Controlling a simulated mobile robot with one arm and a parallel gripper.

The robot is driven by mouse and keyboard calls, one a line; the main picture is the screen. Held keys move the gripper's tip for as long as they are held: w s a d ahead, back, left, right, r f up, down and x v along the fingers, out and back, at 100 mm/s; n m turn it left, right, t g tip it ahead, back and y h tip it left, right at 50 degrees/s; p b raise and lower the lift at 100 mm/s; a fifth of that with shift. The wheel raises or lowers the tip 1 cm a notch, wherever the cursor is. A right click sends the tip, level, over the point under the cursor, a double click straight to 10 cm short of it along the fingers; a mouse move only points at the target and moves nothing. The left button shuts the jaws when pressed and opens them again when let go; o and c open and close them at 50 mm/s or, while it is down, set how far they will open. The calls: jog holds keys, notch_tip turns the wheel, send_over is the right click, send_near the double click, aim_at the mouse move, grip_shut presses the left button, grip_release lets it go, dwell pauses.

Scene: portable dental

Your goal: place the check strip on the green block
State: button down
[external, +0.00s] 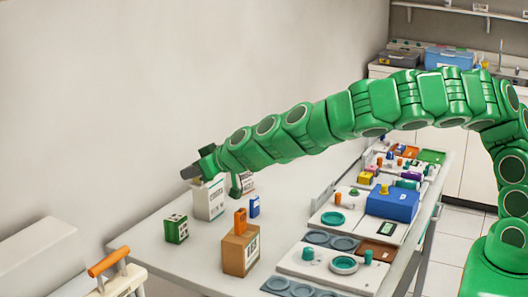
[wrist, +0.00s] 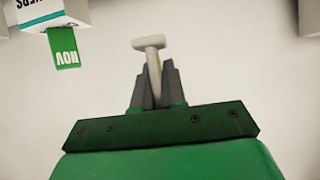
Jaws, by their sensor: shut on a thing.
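My gripper (wrist: 151,85) is shut on a pale T-shaped piece (wrist: 149,43), which looks to be the check strip. The piece stands up between the two grey fingers, its crossbar beyond their tips. In the external view my gripper (external: 190,173) is above the table's far left part, near the top of a white box; the held piece cannot be made out there. A green block (external: 176,229) with white markings stands on the table, below and slightly left of my gripper, apart from it. I cannot pick out this block surely in the wrist view.
The white box (external: 208,202) stands right of the green block. A small blue item (external: 254,206) and a brown box (external: 239,253) with an orange piece on top stand further right. Trays with teal rings and a blue box (external: 392,203) crowd the table's right side.

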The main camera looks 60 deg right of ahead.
jog(key=shift+w+a+f, duration=0.3)
jog(key=shift+w+f, duration=0.7)
jog(key=shift+w, duration=0.05)
jog(key=shift+w+a+f, duration=0.25)
jog(key=shift+w+f, duration=0.75)
jog(key=shift+w, duration=0.1)
jog(key=shift+w+a+f, duration=0.3)
jog(key=shift+w+f, duration=0.7)
jog(key=shift+w, duration=0.05)
jog(key=shift+w+f, duration=0.25)
jog(key=shift+w, duration=0.05)
jog(key=shift+w+f, duration=0.15)
jog(key=shift+f, duration=1.6)
jog(key=shift+f, duration=0.1)
jog(key=c, duration=1.2)
grip_release()
